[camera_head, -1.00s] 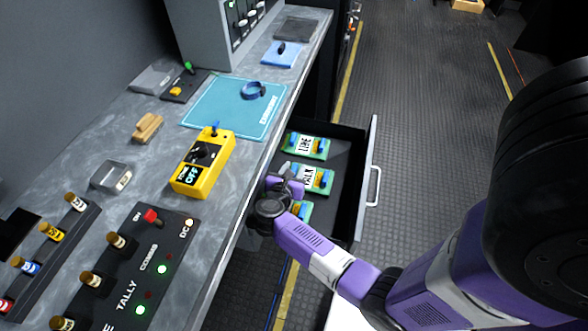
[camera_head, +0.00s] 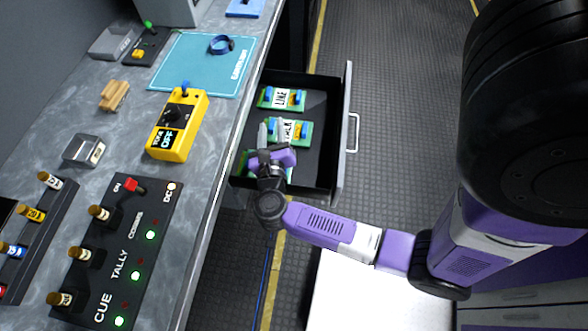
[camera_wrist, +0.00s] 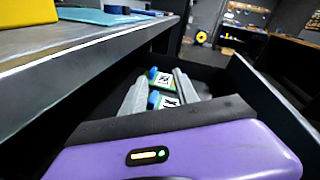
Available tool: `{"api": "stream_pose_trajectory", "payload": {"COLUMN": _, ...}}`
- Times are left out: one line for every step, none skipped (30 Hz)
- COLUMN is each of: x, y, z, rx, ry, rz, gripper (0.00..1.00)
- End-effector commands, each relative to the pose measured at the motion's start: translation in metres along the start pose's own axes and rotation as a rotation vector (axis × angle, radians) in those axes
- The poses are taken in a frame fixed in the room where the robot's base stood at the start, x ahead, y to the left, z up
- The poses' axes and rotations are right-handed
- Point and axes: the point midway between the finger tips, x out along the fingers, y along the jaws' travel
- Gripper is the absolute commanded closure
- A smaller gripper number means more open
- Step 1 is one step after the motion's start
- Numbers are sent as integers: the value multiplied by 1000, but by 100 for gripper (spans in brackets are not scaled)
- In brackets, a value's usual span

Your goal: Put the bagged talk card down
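The talk card (camera_head: 288,133), a green-edged card with a white label and blue pieces at its ends, lies in the open drawer (camera_head: 320,160). My gripper (camera_head: 268,138) is low in the drawer at the card's left end. In the wrist view its two grey fingers (camera_wrist: 160,92) stand apart. A blue piece and part of a card (camera_wrist: 168,102) show between or just beyond them. I see no grip on the card. The clear bag cannot be made out. The gripper's purple body hides the near part of the drawer.
The LINE card (camera_head: 281,98) lies behind the talk card. Another green card (camera_head: 248,163) is partly hidden under my gripper. The counter edge runs close along the left, with a yellow box (camera_head: 177,125) and a teal mat (camera_head: 190,72) on top. The drawer's right side is bare.

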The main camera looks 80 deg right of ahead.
Motion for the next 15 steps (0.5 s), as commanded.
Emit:
{"api": "stream_pose_trajectory", "payload": {"x": -16, "y": -12, "z": 11, "rx": -143, "ry": -92, "rz": 42, "gripper": 64}}
{"api": "stream_pose_trajectory", "payload": {"x": -26, "y": -16, "z": 21, "rx": -232, "ry": -153, "rz": 65, "gripper": 64}}
{"api": "stream_pose_trajectory", "payload": {"x": -40, "y": -22, "z": 33, "rx": -353, "ry": -235, "rz": 91, "gripper": 64}}
{"api": "stream_pose_trajectory", "payload": {"x": -51, "y": -24, "z": 43, "rx": -445, "ry": -298, "rz": 110, "gripper": 64}}
{"api": "stream_pose_trajectory", "payload": {"x": -64, "y": -27, "z": 51, "rx": -537, "ry": -360, "rz": 126, "gripper": 64}}
{"api": "stream_pose_trajectory", "payload": {"x": -80, "y": -30, "z": 62, "rx": -661, "ry": -443, "rz": 143, "gripper": 64}}
{"api": "stream_pose_trajectory", "payload": {"x": -94, "y": -32, "z": 69, "rx": -756, "ry": -506, "rz": 153, "gripper": 64}}
{"api": "stream_pose_trajectory", "payload": {"x": -108, "y": -34, "z": 76, "rx": -850, "ry": -570, "rz": 162, "gripper": 64}}
{"api": "stream_pose_trajectory", "payload": {"x": -127, "y": -36, "z": 83, "rx": -977, "ry": -657, "rz": 170, "gripper": 64}}
{"api": "stream_pose_trajectory", "payload": {"x": -141, "y": -37, "z": 88, "rx": -1073, "ry": -722, "rz": 172, "gripper": 64}}
{"api": "stream_pose_trajectory", "payload": {"x": -155, "y": -39, "z": 92, "rx": -1168, "ry": -788, "rz": 172, "gripper": 64}}
{"api": "stream_pose_trajectory", "payload": {"x": -174, "y": -40, "z": 96, "rx": -1296, "ry": -876, "rz": 170, "gripper": 64}}
{"api": "stream_pose_trajectory", "payload": {"x": -189, "y": -42, "z": 98, "rx": -1391, "ry": -943, "rz": 165, "gripper": 64}}
{"api": "stream_pose_trajectory", "payload": {"x": -203, "y": -44, "z": 100, "rx": -1487, "ry": -1011, "rz": 157, "gripper": 64}}
{"api": "stream_pose_trajectory", "payload": {"x": -221, "y": -47, "z": 101, "rx": -1614, "ry": -1104, "rz": 141, "gripper": 64}}
